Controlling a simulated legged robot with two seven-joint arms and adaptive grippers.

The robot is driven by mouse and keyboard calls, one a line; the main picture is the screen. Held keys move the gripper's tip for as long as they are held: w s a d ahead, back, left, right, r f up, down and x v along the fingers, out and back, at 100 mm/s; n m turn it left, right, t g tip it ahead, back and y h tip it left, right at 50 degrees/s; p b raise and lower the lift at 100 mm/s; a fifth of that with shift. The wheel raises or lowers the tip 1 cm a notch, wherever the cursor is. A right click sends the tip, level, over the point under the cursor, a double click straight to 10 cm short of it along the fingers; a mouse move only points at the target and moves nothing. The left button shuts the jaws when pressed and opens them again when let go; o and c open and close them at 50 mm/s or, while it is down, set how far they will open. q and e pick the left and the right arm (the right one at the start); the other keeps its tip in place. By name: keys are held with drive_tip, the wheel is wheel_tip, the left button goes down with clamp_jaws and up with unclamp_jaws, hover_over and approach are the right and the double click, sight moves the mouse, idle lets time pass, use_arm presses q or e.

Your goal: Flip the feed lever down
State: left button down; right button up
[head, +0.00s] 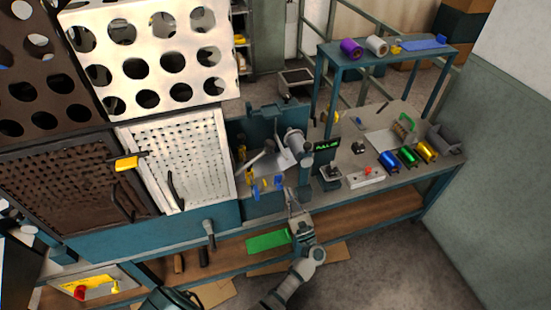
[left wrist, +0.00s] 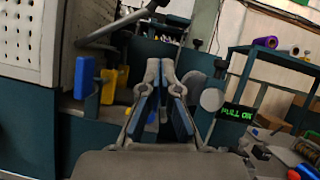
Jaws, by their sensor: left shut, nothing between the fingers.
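My left gripper (head: 291,193) reaches up in front of the teal press at the bench's middle. Its fingers are together and empty, as the left wrist view (left wrist: 160,68) shows. A grey angled lever bar (head: 258,158) crosses the press; it also shows at the upper left in the left wrist view (left wrist: 112,27). Blue and yellow tabs (head: 254,189) hang below it; a blue tab (left wrist: 84,77) stands left of my fingers in the left wrist view. Another grey lever (head: 209,231) hangs on the bench front. No label tells which is the feed lever. My right gripper is not in view.
A green-lettered display (head: 326,145) and a small black-knobbed stick (head: 331,171) stand right of my gripper. Blue, green and gold foil rolls (head: 408,156) lie farther right. A white perforated door (head: 184,155) is at left. The floor at lower right is clear.

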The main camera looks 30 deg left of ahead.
use_arm(q)
drive_tip(key=s+d+r+p+x, duration=0.1)
drive_tip(key=p+x, duration=0.4)
drive_tip(key=x, duration=0.7)
drive_tip(key=shift+w+a+r+p, duration=0.25)
drive_tip(key=shift+r+p, duration=0.15)
drive_tip(key=shift+r, duration=0.45)
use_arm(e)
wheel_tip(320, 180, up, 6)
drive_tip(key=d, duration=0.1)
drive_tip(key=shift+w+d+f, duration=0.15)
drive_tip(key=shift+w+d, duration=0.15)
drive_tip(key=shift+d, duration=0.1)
use_arm(q)
drive_tip(key=shift+a, duration=0.1)
